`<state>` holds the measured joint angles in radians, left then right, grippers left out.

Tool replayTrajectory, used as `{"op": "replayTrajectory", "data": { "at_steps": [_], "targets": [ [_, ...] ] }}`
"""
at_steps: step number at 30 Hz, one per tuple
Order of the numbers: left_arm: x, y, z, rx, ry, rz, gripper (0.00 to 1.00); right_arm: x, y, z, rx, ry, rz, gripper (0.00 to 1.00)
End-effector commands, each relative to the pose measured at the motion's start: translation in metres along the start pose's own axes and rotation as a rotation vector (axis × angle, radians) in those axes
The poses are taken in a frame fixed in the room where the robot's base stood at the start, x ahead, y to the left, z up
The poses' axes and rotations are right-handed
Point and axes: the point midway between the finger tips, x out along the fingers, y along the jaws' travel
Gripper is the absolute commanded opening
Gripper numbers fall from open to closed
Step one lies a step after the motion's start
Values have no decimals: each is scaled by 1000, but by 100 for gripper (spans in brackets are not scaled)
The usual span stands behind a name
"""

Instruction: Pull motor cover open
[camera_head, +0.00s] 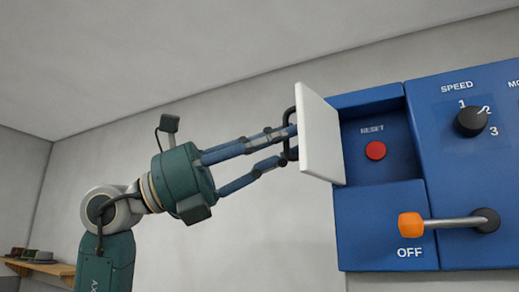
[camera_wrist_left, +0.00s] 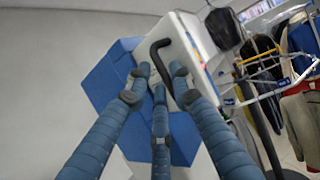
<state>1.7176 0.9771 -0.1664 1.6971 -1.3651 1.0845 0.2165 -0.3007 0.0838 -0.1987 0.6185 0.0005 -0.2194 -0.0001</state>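The motor cover (camera_head: 319,135) is a white panel standing swung out from the left edge of a recess in a blue control box. A black bar handle (camera_head: 289,113) sits on its outer face. My left gripper (camera_head: 288,146) has its blue fingertips at this handle, close to the cover. In the left wrist view the handle (camera_wrist_left: 154,48) runs down between the tips of my left gripper (camera_wrist_left: 159,80), and the cover (camera_wrist_left: 178,40) is just beyond. How firmly the fingers close on the handle is unclear. My right gripper is not in view.
The open recess shows a red reset button (camera_head: 375,150). Below right is an orange-tipped lever (camera_head: 411,224) by an OFF label. A black speed knob (camera_head: 471,121) is further right. Hanging clothes (camera_wrist_left: 300,120) show in the wrist view. A wooden shelf (camera_head: 40,268) is far left.

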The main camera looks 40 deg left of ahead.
Motion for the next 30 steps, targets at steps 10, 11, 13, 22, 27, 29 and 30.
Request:
{"op": "replayTrajectory", "data": {
  "at_steps": [10,11,13,22,27,29,30],
  "targets": [
    [-69,2,0,0,0,7,22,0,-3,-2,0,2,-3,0],
    [-75,2,-1,-1,0,7,22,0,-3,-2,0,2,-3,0],
    [-88,2,0,-2,-1,5,22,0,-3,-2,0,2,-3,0],
    [-115,0,1,1,-3,1,22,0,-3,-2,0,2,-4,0],
    [-116,0,1,1,-3,0,22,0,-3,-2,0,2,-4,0],
    [-116,0,1,1,-3,0,22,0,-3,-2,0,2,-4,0],
    [-116,0,1,1,-3,0,22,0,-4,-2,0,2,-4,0]
  ]
}}
